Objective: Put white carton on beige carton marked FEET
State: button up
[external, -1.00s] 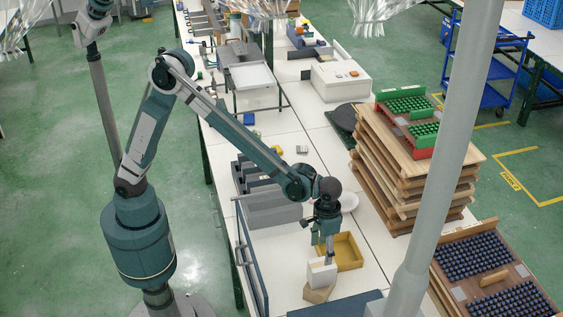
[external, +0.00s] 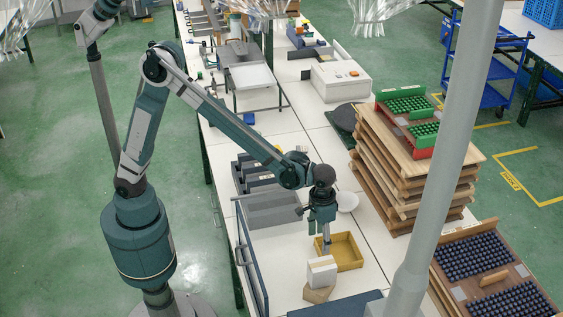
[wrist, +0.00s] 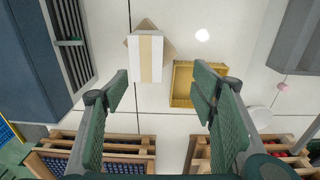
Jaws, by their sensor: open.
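The white carton (external: 322,270) rests on the beige carton (external: 318,295) near the table's front end. In the wrist view the white carton (wrist: 140,60) shows a tan stripe along its top. The beige carton (wrist: 147,26) shows beneath it, turned at an angle, with its corners sticking out; most of it is covered and no FEET marking is legible. My gripper (external: 326,250) is above the cartons and apart from them. In the wrist view my gripper (wrist: 162,82) has its fingers wide apart with nothing between them.
A yellow tray (external: 349,262) stands right beside the cartons. Grey bins (external: 272,208) are behind to the left. A dark blue panel (external: 252,265) edges the table on the left. Wooden pallets (external: 385,175) are stacked to the right. White tabletop around the cartons is partly free.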

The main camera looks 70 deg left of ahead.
jog(key=s+a+r+t, duration=0.1)
jog(key=s+a+r, duration=0.2)
jog(key=a+r, duration=0.3)
jog(key=s+a+r+t, duration=0.1)
jog(key=s+a+r, duration=0.25)
jog(key=a, duration=0.55)
jog(key=s+a+r+t, duration=0.1)
jog(key=s+a+r, duration=0.1)
jog(key=a+r, duration=0.4)
jog(key=s+a+t, duration=0.3)
jog(key=s+a, duration=1.4)
jog(key=a, duration=0.2)
jog(key=shift+s+f+t, duration=0.25)
jog(key=shift+t, duration=0.15)
